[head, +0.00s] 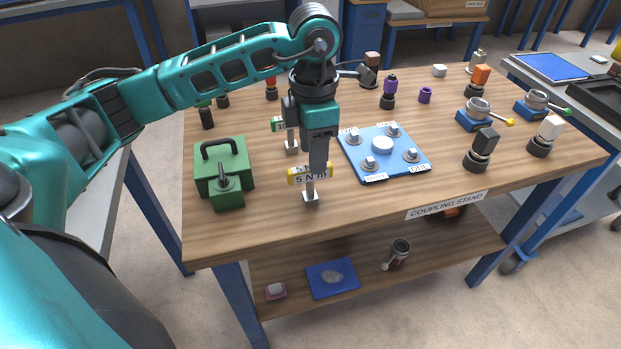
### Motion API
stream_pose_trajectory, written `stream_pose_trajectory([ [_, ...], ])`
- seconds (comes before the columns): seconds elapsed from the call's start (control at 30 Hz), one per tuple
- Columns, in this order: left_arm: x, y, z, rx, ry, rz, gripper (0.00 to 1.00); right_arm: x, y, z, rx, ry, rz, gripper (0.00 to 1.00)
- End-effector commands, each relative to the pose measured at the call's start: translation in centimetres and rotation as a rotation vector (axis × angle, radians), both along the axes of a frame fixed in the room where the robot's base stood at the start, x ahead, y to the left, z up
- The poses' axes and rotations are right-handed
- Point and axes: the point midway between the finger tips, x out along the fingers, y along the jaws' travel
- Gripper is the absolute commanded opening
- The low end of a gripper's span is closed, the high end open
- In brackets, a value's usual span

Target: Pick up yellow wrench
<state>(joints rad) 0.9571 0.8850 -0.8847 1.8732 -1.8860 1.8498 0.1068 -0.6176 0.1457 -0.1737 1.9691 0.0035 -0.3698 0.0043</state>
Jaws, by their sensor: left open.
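The yellow wrench (296,177), marked "5 N m", stands upright on a small metal foot on the wooden table, near its front edge. My left gripper (318,165) points straight down at the wrench's yellow top from above. Its fingers overlap the yellow part in the picture and hide some of it. The jaws are open; I cannot tell whether they touch the wrench. My right gripper is out of view.
A green box with a handle (231,170) stands to the left. A blue plate (400,167) with metal knobs lies close to the right. Several black-based couplings, such as one with a black block (482,148), stand farther right. The table's front strip (260,235) is clear.

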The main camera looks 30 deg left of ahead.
Motion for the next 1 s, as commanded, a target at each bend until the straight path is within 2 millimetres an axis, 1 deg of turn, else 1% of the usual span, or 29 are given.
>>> stream_pose_trajectory([
  [0.03,0.0,0.0,-0.5,0.0,0.001,0.0,0.49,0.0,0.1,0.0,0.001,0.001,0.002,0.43],
  [0.17,-0.1,0.0,-1.3,-0.001,0.002,0.0,0.49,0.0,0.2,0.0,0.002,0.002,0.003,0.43],
  [0.23,-0.3,0.1,-2.1,0.0,0.003,-0.001,0.49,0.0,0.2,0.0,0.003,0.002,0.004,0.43],
  [0.4,-0.7,0.3,-4.7,-0.002,0.003,-0.002,0.49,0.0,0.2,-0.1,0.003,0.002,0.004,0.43],
  [0.5,-0.6,0.2,-5.8,-0.003,0.003,-0.001,0.49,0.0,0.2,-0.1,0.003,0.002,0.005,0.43],
  [0.6,-0.6,0.2,-6.2,-0.004,0.0,-0.001,0.49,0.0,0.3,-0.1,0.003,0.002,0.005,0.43],
  [0.8,-0.6,0.2,-6.2,-0.004,0.0,-0.002,0.49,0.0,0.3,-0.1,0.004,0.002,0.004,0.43],
  [1.0,-0.6,0.2,-6.2,-0.004,0.0,-0.002,0.3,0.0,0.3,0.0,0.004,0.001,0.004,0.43],
])
